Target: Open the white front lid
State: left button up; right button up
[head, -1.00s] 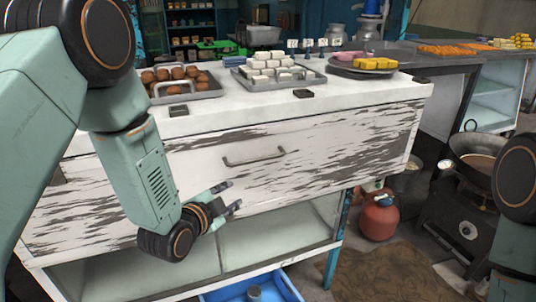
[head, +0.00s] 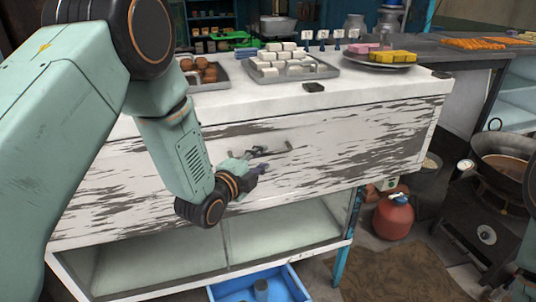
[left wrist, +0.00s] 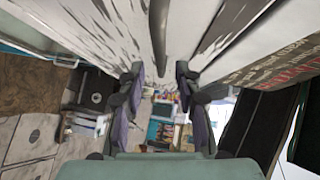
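The white front lid (head: 370,140) is a worn panel with dark scuffs, closed across the front of the white counter. It fills much of the upper left wrist view (left wrist: 110,35). Its grey metal handle (head: 280,151) is near the lid's middle; a dark bar (left wrist: 159,35) that looks like it points down between my fingers in the wrist view. My left gripper (head: 261,161) is at the left part of the handle and hides some of it. Its two fingers are apart in the left wrist view (left wrist: 159,78). I cannot tell whether they touch the handle. My right gripper is out of view.
The countertop (head: 230,108) holds trays of white blocks (head: 285,66) and brown pieces, and a plate of yellow blocks. Open shelves (head: 165,262) and a blue crate (head: 258,287) lie below. A red gas bottle (head: 393,217) and a stove with a pan (head: 500,160) stand right.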

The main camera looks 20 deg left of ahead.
aim_at(263, 155)
pick_arm(q)
jog(key=w, duration=0.3)
jog(key=shift+a+f, duration=0.25)
jog(key=shift+a, duration=0.05)
jog(key=shift+w+d, duration=0.25)
jog(key=shift+d, duration=0.2)
jog(key=shift+w+f, duration=0.15)
jog(key=shift+w, duration=0.1)
jog(key=shift+s+a, duration=0.2)
jog(key=shift+a, duration=0.1)
jog(key=c, duration=0.3)
jog(key=shift+s, duration=0.1)
jog(key=shift+c, duration=0.7)
jog(key=shift+d, duration=0.2)
grip_shut()
